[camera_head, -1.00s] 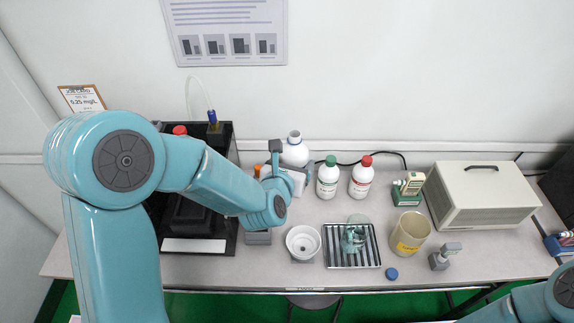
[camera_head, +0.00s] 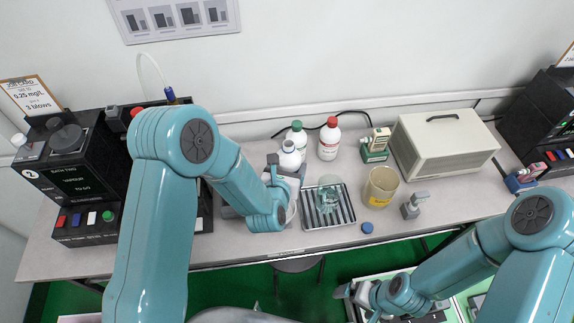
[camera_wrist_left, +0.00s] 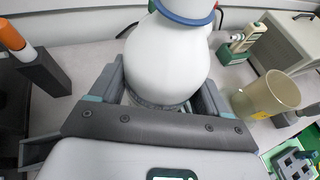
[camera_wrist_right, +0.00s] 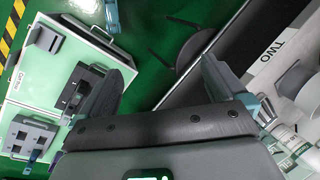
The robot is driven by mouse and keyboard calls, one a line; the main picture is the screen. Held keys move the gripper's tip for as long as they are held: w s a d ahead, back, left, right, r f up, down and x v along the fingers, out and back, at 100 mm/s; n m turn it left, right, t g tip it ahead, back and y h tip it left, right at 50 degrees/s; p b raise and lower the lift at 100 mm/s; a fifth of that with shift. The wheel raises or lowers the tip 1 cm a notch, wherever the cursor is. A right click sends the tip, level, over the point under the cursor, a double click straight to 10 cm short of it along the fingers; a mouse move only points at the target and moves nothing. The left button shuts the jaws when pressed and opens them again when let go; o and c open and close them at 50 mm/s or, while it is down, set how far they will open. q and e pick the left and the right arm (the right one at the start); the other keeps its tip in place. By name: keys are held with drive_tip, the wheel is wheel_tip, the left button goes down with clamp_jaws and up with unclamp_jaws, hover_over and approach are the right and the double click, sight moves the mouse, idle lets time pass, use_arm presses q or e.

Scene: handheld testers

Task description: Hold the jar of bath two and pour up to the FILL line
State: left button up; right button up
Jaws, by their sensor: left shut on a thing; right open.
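My left gripper (camera_head: 284,172) is shut on a white bottle (camera_head: 289,157) with a blue collar. In the left wrist view the bottle's round body (camera_wrist_left: 168,62) fills the space between the fingers. The black bath unit (camera_head: 75,160), with "BATH TWO" on its display, stands at the left end of the bench. My left arm hides part of the area beside it. My right gripper (camera_head: 356,292) is open and empty, low in front of the bench. The right wrist view shows a label reading "TWO" (camera_wrist_right: 285,50) beyond its finger.
Green-capped (camera_head: 297,137) and red-capped (camera_head: 330,138) bottles stand behind a striped metal tray (camera_head: 345,214) holding a glass vessel. A beaker (camera_head: 381,187), blue cap (camera_head: 367,228) and beige case (camera_head: 445,140) lie to the right. A pale green work surface (camera_head: 465,308) is below.

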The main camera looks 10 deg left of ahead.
sight(330, 201)
drive_tip(key=w+a+r+m+t+y, duration=0.1)
drive_tip(key=w+r+m+y, duration=0.1)
drive_tip(key=w+m, duration=0.4)
drive_tip(key=w+a+r+m+t+y, duration=0.1)
drive_tip(key=w+r+m+y, duration=0.1)
drive_tip(key=w+m, duration=0.4)
drive_tip(key=w+a+r+m+t+y, duration=0.1)
drive_tip(key=w+m, duration=0.5)
drive_tip(key=w, duration=0.6)
drive_tip(key=shift+w+r+y, duration=0.1)
drive_tip(key=shift+r+y, duration=0.2)
drive_tip(key=shift+y, duration=0.4)
drive_tip(key=shift+w+r+y, duration=0.1)
drive_tip(key=shift+r+y, duration=0.15)
drive_tip(key=shift+y, duration=0.45)
drive_tip(key=shift+w+a, duration=0.15)
drive_tip(key=shift+w+a+f, duration=0.1)
drive_tip(key=shift+a, duration=0.2)
drive_tip(key=x, duration=0.9)
drive_tip(key=shift+w, duration=0.1)
drive_tip(key=c, duration=0.7)
